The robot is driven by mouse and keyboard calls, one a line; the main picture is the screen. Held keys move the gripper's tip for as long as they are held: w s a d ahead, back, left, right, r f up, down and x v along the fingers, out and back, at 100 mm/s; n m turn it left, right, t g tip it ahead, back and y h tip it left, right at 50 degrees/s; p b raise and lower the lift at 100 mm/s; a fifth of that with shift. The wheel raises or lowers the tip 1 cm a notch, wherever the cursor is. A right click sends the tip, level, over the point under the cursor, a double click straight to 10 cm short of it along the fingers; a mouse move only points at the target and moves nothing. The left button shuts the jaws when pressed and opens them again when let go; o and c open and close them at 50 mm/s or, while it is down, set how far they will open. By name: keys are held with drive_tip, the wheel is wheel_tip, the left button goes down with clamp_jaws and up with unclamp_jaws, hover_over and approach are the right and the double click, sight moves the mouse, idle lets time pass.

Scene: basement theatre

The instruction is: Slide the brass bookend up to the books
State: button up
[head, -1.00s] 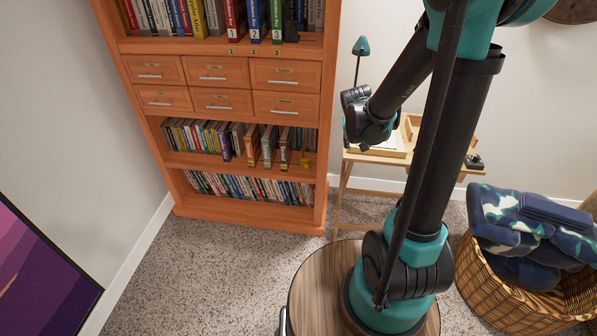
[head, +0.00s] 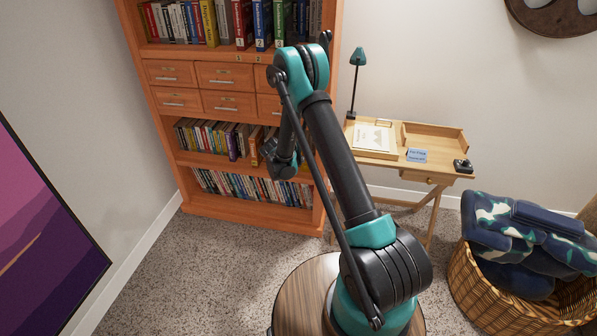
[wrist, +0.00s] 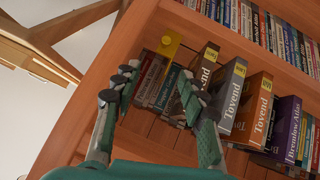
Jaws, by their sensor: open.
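In the head view my arm hides the bookend and the right part of the middle shelf.
The bookcase (head: 185,202) has full rows of books above and below this shelf, and a purple atlas (wrist: 287,125) stands in the same row. A desk (head: 440,140) with a green lamp (head: 357,57) is to the right. A wicker basket (head: 480,295) stands at front right.

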drive_tip(key=a+f, duration=0.1)
approach(305, 167)
drive_tip(key=x, duration=0.8)
drive_tip(key=shift+w+d+f, duration=0.1)
drive_tip(key=shift+d, duration=0.05)
clamp_jaws()
idle(0.3)
